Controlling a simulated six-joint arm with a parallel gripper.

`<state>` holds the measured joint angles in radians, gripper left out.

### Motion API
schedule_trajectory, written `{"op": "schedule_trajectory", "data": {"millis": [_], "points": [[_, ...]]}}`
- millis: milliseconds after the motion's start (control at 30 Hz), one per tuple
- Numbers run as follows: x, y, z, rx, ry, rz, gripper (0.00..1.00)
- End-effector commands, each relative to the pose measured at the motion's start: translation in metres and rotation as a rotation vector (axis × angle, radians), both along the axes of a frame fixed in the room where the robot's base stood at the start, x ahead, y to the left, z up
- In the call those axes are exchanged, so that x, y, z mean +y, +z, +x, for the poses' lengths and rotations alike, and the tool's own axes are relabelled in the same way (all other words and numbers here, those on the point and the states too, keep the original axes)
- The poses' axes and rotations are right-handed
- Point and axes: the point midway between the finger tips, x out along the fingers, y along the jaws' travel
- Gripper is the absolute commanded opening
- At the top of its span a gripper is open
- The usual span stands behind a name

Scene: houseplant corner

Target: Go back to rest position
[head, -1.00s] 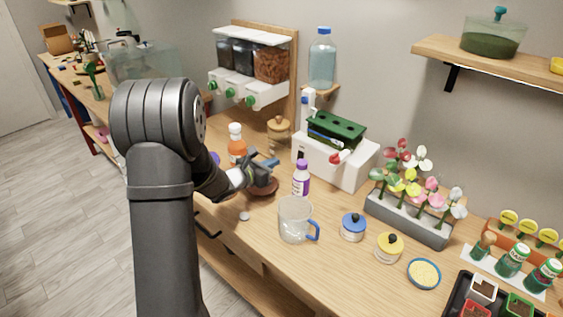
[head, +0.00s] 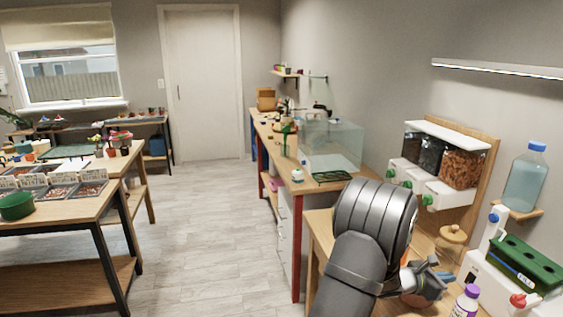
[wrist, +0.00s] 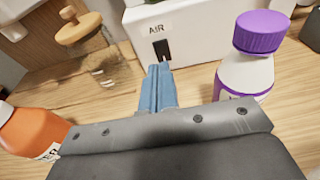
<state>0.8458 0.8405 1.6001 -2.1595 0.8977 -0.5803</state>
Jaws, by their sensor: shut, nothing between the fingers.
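My gripper (head: 432,272) is at the lower right of the head view, over the wooden workbench, with my dark arm in front of it. In the wrist view its blue fingers (wrist: 159,88) are together and empty, pointing at a white box marked AIR (wrist: 190,30). A white bottle with a purple cap (wrist: 246,55) stands right of the fingers. An orange bottle (wrist: 32,130) is at the left edge. A glass jar with a wooden lid (wrist: 100,58) stands behind, to the left.
A dispenser (head: 440,165) with dark and brown fills stands behind my arm. A glass tank (head: 332,147) sits on a farther bench. Another table (head: 100,205) with trays is at left. Open floor (head: 200,225) lies between the benches.

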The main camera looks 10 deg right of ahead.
Motion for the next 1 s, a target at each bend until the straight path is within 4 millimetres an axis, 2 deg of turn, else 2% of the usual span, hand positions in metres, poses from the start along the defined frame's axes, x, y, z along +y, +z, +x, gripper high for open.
{"op": "schedule_trajectory", "data": {"millis": [167,233,400,600,1000], "points": [[-0.034,-0.016,-0.001,0.001,-0.003,0.001,0.0],[-0.022,-0.03,0.0,0.004,0.002,-0.001,0.0],[0.009,-0.022,0.001,-0.002,0.003,-0.006,0.0],[0.033,-0.017,0.001,-0.001,0.003,-0.006,0.0],[0.04,-0.016,0.0,-0.002,0.0,-0.006,0.0]]}}
